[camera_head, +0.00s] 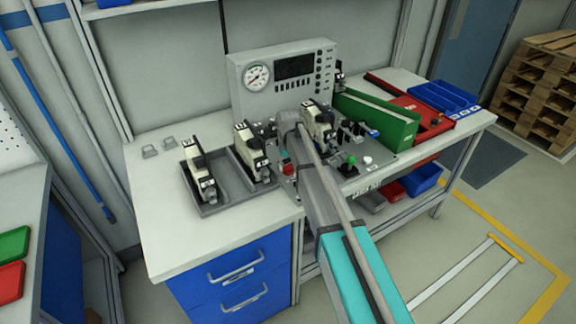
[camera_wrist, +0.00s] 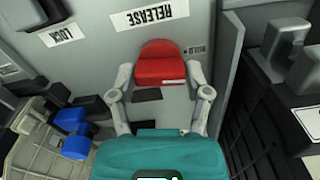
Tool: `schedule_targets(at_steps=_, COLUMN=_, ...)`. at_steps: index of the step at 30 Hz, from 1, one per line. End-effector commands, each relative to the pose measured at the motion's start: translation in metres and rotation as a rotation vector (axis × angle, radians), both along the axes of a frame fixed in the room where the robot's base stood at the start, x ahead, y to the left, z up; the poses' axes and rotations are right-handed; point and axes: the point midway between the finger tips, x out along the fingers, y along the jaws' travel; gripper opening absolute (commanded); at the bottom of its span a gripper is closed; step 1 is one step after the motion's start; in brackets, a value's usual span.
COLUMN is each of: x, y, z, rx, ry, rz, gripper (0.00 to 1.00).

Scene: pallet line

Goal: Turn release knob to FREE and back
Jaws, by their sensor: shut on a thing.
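The red release knob (camera_wrist: 160,66) sits on a grey panel under an upside-down RELEASE label (camera_wrist: 150,17) in the wrist view. My gripper (camera_wrist: 160,84) has one finger on each side of the knob and is shut on it. A small dark label, perhaps HOLD, lies just right of the knob; an upside-down LOCK label (camera_wrist: 62,35) is at upper left. In the head view my arm crosses the control panel (camera_head: 372,180) and hides the fingertips. A red part (camera_head: 288,169) shows just left of my arm there; I cannot tell if it is the same knob.
A gauge box (camera_head: 284,80) stands behind the panel. A green lever knob (camera_head: 350,160) and a green case (camera_head: 372,122) are to the right. The bench's front left (camera_head: 165,240) is clear.

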Motion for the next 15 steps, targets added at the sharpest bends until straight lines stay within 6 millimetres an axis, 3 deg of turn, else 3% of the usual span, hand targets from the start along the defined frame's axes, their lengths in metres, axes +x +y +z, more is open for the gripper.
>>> schedule_targets(at_steps=15, x=-0.0011, y=-0.0001, z=-0.0003, rx=0.0, ry=0.002, rz=0.178, gripper=0.15)
